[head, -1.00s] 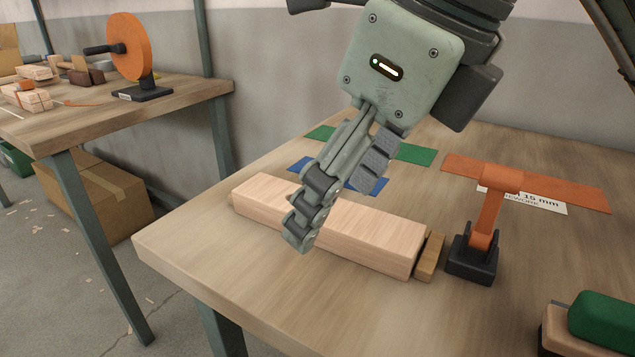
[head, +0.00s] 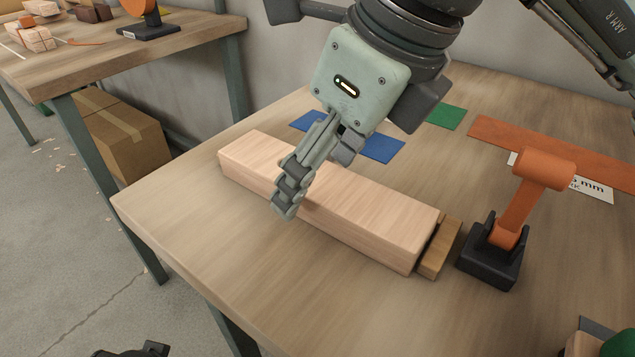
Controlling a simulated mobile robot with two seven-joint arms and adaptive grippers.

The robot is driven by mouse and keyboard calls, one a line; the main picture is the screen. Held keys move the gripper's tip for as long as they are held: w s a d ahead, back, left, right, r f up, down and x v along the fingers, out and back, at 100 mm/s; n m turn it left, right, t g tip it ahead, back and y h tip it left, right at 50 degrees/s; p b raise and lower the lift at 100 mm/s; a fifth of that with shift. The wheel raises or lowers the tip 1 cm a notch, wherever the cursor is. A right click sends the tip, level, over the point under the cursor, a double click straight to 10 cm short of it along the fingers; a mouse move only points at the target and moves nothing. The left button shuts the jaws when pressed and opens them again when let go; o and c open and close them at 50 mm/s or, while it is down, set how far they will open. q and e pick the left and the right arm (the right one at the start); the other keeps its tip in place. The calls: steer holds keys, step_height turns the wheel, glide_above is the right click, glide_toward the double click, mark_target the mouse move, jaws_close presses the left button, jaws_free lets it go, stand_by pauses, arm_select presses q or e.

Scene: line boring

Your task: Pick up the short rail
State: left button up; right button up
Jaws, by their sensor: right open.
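A pale wooden rail (head: 375,212), a squared bar, lies on the workbench (head: 210,240), running from upper left to lower right. I take it for the short rail. My right gripper (head: 315,182) is over the left half of the rail, pointing down, with its fingers apart. One finger crosses in front of the rail's near side. The other finger is toward the far side, its tip partly hidden. I cannot tell whether either finger touches the wood. The rail rests on the bench. My left gripper is not recognisable in view.
A small brown block (head: 439,248) sits at the rail's right end, beside an orange clamp-like piece on a black base (head: 490,262). Blue (head: 380,148) and green (head: 445,116) mats lie behind. The bench in front of the rail is clear.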

steer(key=shift+w+a+f, duration=0.15)
steer(key=shift+a+f, duration=0.05)
steer(key=shift+f, duration=0.35)
steer(key=c, duration=1.4)
steer(key=shift+c, duration=0.4)
steer(key=shift+r, duration=0.2)
